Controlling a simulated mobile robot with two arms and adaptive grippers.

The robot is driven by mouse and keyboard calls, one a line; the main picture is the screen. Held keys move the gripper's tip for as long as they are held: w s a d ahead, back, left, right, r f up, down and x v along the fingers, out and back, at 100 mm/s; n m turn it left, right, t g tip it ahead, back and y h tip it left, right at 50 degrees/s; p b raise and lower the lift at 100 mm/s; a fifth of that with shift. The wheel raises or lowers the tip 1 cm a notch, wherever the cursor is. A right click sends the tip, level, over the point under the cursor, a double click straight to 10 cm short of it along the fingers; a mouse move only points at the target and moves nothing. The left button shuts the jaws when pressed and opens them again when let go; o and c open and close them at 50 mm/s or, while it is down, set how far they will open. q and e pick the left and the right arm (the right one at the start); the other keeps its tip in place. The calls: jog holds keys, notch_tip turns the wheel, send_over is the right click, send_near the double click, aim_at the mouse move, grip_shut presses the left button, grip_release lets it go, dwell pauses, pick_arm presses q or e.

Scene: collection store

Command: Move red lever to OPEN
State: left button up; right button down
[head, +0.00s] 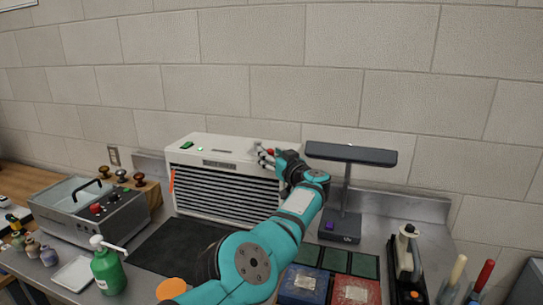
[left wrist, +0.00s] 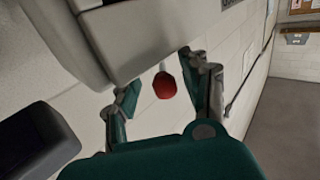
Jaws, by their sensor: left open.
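The red lever shows as a round red knob (left wrist: 165,85) on a thin pale stem in the left wrist view. In the head view a small bit of red (head: 270,151) shows at the right end of the white slatted cabinet (head: 215,147), by the fingers. My left gripper (head: 265,159) is open at that end of the cabinet. In the left wrist view the knob appears between its two spread fingers, with a gap on each side; contact is not visible. The lever's base and any OPEN marking cannot be made out. My right gripper is not in view.
A black lamp-like stand (head: 350,155) is close to the right of my left gripper. A grey machine with a clear lid (head: 75,195) stands at left. A green pump bottle (head: 108,272) and a dark mat (head: 180,246) lie in front.

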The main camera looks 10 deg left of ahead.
pick_arm(q)
jog(key=shift+a+r, duration=0.1)
jog(key=shift+a, duration=0.05)
notch_tip(320, 180, up, 10)
jog(key=shift+f, duration=0.1)
dwell(0.5)
